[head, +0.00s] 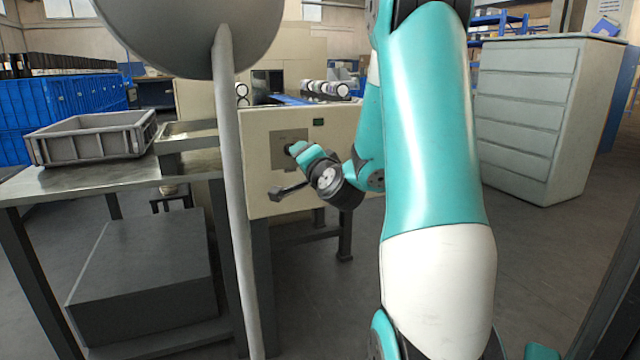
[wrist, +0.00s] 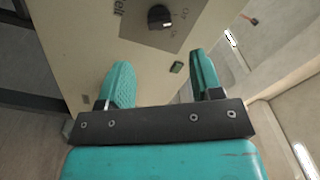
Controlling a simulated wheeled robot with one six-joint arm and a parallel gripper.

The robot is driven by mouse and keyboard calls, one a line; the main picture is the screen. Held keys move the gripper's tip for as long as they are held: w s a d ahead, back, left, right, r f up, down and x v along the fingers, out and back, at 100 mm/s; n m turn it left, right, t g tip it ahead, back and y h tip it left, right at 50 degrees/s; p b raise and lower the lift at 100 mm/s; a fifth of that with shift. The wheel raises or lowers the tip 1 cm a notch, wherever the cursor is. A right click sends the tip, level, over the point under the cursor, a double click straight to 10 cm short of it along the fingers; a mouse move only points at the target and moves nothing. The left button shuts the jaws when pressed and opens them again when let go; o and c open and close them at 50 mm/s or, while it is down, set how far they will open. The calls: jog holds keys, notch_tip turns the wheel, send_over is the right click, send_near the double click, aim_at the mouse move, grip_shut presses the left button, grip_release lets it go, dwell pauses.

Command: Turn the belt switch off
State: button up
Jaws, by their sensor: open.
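The belt switch is a dark round knob (wrist: 159,17) on a grey plate (wrist: 137,31) at the top of the wrist view, with lettering around it that is partly cut off. Its turned position is too small to tell. My gripper (wrist: 160,82) is open and empty, its two teal fingers apart and short of the knob, with the cream panel between them. In the head view my gripper (head: 296,149) is in front of the grey plate (head: 291,137) on the cream machine front, and the knob cannot be made out there.
A small green indicator (head: 318,122) sits on the panel right of the plate. A grey crate (head: 97,147) stands on a metal table (head: 100,180) at the left. A grey post (head: 236,210) rises before the machine. A drawer cabinet (head: 535,115) stands at the right.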

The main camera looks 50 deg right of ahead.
jog(key=b+v, duration=0.9)
jog(key=b, duration=0.1)
jog(key=shift+s, duration=0.15)
dwell(0.4)
